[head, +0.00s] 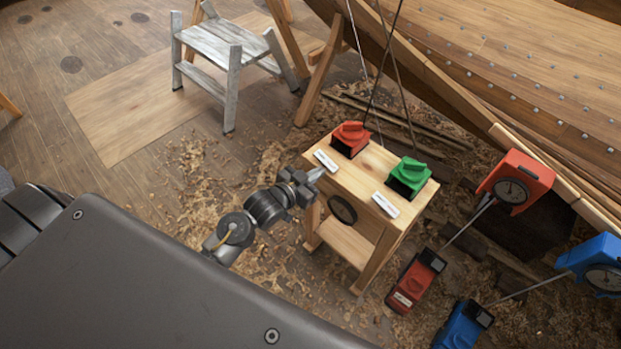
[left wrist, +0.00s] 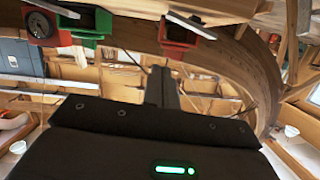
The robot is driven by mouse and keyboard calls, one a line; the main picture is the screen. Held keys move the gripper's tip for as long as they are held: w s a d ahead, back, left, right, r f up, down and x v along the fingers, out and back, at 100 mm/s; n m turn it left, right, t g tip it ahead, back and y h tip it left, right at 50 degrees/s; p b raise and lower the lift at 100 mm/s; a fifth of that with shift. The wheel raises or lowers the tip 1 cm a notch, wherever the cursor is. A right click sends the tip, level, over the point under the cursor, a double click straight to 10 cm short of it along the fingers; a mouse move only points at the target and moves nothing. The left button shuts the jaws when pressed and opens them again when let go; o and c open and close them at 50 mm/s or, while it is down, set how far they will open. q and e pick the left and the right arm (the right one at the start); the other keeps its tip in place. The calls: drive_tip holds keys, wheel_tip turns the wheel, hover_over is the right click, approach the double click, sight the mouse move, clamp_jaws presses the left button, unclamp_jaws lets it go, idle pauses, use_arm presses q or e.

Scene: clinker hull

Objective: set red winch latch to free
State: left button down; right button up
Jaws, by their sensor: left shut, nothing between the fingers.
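The red winch (head: 350,137) stands on the far left corner of a small wooden stand (head: 375,167). Its top carries a red knob-like piece, and its near face is dark. I cannot tell its latch's setting from here. A white label (head: 326,161) lies in front of it. The red winch also shows in the left wrist view (left wrist: 178,34), near the top edge. My left gripper (head: 316,174) is shut and empty at the stand's left edge, near the label and apart from the winch. Its fingers (left wrist: 163,82) show in the wrist view. My right gripper is not in view.
A green winch (head: 409,176) with its own label (head: 385,204) is on the stand's right side. Red (head: 515,182) and blue (head: 597,265) gauge units stand to the right. A grey stool (head: 220,45) is behind, and the plank hull (head: 500,60) fills the upper right.

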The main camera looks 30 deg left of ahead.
use_arm(q)
drive_tip(key=v, duration=0.2)
drive_tip(key=shift+s+r, duration=0.1)
drive_tip(key=shift+s, duration=0.2)
idle(0.4)
